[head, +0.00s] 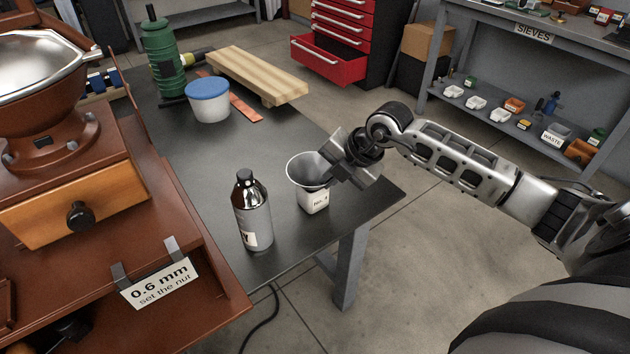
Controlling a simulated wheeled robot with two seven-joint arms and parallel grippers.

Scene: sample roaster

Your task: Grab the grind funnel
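The grind funnel (303,167) is a grey metal cone with a wide, light rim. It sits mouth up over a small white cup (315,202) labelled "No. 4" near the front right of the dark bench. My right gripper (338,170) reaches in from the right and is at the funnel's right side, overlapping its rim in the head view. Its fingertips are partly hidden, so I cannot tell whether they touch or grip the funnel. My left gripper is out of view.
A silver bottle (253,212) with a black cap stands just left of the cup. A blue-lidded tub (208,100), a green cylinder (162,60) and a wooden board (258,74) are farther back. A brown grinder (75,190) fills the left. The middle of the bench is clear.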

